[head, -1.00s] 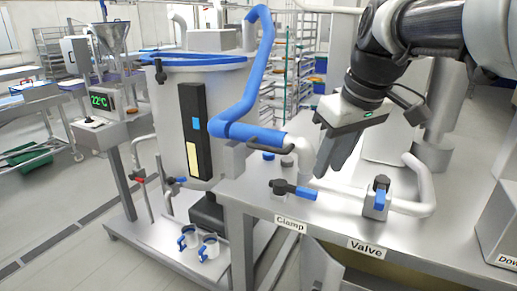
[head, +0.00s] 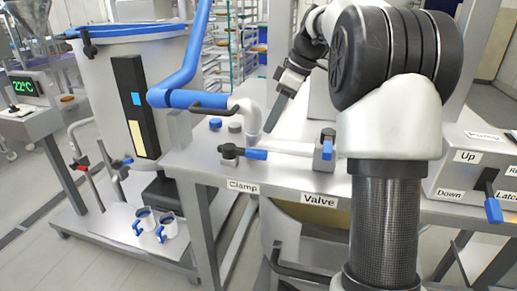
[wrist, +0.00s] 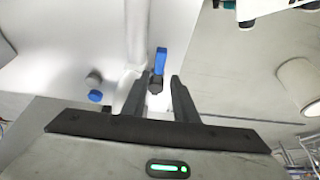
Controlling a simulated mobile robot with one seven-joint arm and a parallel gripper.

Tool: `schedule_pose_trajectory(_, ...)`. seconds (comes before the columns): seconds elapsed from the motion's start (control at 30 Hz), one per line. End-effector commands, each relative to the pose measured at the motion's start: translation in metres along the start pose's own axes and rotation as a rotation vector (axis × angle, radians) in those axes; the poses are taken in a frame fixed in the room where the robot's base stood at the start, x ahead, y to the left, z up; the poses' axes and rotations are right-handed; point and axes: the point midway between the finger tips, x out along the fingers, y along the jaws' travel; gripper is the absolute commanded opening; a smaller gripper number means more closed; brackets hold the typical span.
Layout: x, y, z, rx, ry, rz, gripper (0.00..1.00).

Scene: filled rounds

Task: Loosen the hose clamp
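The clamp lever (head: 243,153), a black knob with a blue handle, sits on the bench behind the "Clamp" label (head: 243,186). My gripper (head: 269,128) hangs above the bench, behind and right of the lever, its fingers pointing down. In the wrist view my gripper (wrist: 156,95) is open and empty. The lever (wrist: 160,62) shows between and beyond its fingertips, seemingly apart from them.
The valve (head: 325,150) with a blue handle stands right of the lever. Blue and grey caps (head: 235,127) stand behind it. A box with a lever (head: 492,200) is at the right. Two mugs (head: 165,226) stand low at the left. My arm fills the right centre.

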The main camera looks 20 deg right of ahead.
Motion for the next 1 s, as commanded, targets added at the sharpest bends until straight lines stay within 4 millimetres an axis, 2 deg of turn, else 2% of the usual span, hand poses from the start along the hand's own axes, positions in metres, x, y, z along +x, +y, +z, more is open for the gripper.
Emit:
schedule_pose_trajectory(0.03,0.014,-0.001,0.0,0.0,-0.001,-0.004,0.27)
schedule_pose_trajectory(0.2,0.05,-0.001,0.0,0.001,-0.001,-0.003,0.27)
schedule_pose_trajectory(0.43,0.087,0.0,0.0,0.001,-0.001,-0.001,0.27)
schedule_pose_trajectory(0.6,0.099,0.0,0.0,0.0,-0.001,0.001,0.27)
schedule_pose_trajectory(0.9,0.101,0.0,0.0,0.001,0.0,0.002,0.27)
schedule_pose_trajectory(1.0,0.101,0.0,0.0,0.001,0.0,0.001,0.11)
